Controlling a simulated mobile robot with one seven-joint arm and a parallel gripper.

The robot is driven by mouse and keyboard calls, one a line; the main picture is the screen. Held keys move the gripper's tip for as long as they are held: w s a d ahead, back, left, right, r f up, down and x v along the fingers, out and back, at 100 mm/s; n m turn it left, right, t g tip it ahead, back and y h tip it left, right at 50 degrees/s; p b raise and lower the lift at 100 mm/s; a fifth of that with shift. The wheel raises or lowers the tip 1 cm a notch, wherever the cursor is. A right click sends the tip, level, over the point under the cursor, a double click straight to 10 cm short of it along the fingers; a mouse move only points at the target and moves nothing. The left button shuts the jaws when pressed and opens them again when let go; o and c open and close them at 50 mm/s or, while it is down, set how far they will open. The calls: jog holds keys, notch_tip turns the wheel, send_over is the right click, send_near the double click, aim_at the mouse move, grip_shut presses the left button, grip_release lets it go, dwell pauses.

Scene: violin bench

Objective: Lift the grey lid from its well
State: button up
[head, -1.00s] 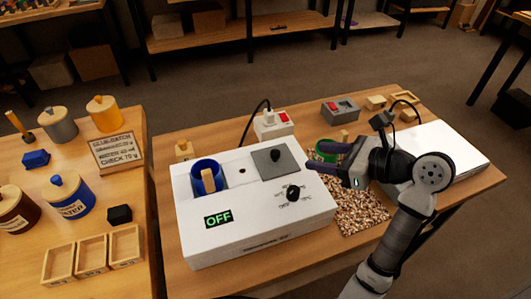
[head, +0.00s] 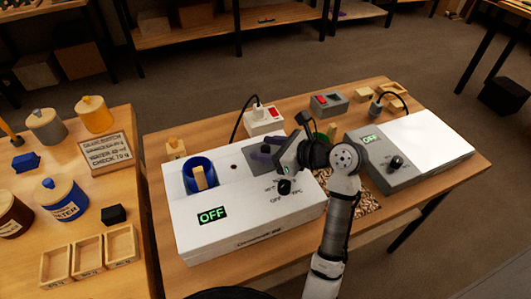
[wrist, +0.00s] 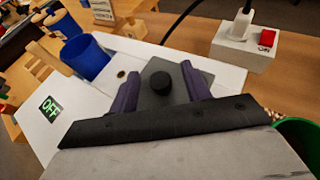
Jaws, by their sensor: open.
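The grey lid (wrist: 157,99) is a flat square plate with a round black knob (wrist: 161,83). It lies on the top of the white box (head: 240,218), which has a green OFF display. In the wrist view my gripper (wrist: 160,74) is open, its two purple fingers on either side of the knob with gaps showing. How high the fingertips are above the lid is hard to tell. In the head view my gripper (head: 268,155) covers most of the lid and hides the knob.
A blue cup (head: 187,177) with a wooden piece sits in the box's left part. A dial (head: 284,187) is in front of the lid. A white power strip (head: 264,121) stands behind. A second grey device (head: 385,165) is at right, and a green container (wrist: 298,132) is near my gripper.

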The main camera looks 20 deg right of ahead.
jog(key=shift+w+a+f, duration=0.15)
jog(key=shift+w+a, duration=0.05)
jog(key=shift+w, duration=0.05)
jog(key=shift+c, duration=0.5)
grip_shut()
